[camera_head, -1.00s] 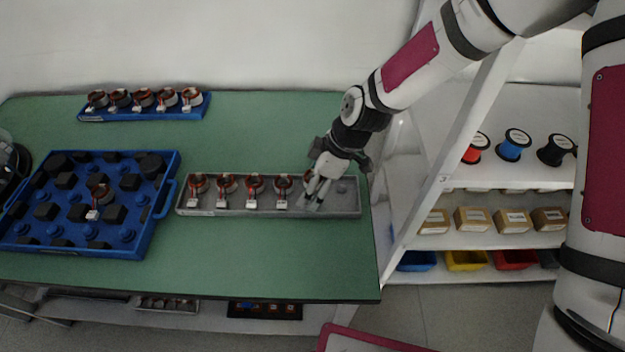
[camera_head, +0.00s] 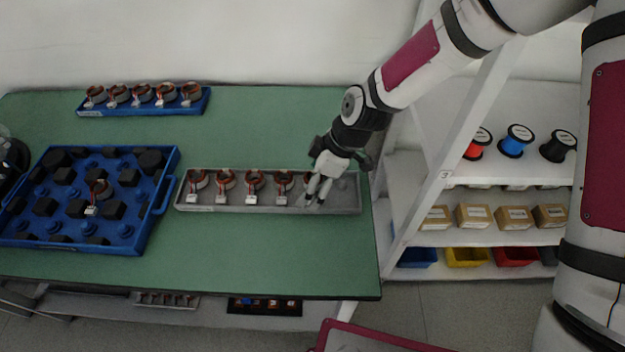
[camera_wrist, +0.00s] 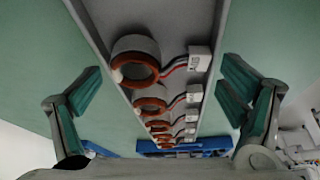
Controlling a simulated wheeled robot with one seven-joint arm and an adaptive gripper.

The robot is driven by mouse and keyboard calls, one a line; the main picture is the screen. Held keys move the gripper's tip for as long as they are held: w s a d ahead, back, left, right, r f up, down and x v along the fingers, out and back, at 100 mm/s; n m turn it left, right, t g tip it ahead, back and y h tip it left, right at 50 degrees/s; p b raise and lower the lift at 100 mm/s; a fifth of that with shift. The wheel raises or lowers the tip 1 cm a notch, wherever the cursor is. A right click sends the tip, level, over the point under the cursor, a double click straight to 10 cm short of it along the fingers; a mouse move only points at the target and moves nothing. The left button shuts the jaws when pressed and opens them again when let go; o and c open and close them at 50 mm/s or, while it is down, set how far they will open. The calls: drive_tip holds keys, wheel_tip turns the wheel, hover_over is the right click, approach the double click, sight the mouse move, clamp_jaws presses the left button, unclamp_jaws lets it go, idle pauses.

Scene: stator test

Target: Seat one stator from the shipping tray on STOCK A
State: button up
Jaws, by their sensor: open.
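A grey tray (camera_head: 335,207) holds a row of several stators, copper-wound rings with white connectors, such as this one (camera_head: 255,181). A large blue tray (camera_head: 147,222) at left holds one stator (camera_head: 100,190) among black blocks and blue posts. A narrow blue rack (camera_head: 145,113) at the back holds several stators. Labels are too small to read, so I cannot tell which is STOCK A. My gripper (camera_head: 314,202) is over the right part of the grey tray, partly hiding the rightmost stator. In the wrist view its fingers (camera_wrist: 160,88) are open and empty, either side of the nearest stator (camera_wrist: 135,60).
Shelves at right hold wire spools (camera_head: 515,142), cardboard boxes (camera_head: 514,217) and coloured bins (camera_head: 466,257). The green table (camera_head: 250,255) is clear in front of the grey tray and between it and the back rack.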

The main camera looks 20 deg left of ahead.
drive_tip(key=shift+r+p, duration=1.15)
drive_tip(key=shift+r, duration=1.4)
drive_tip(key=shift+o, duration=1.2)
drive_tip(key=v, duration=1.2)
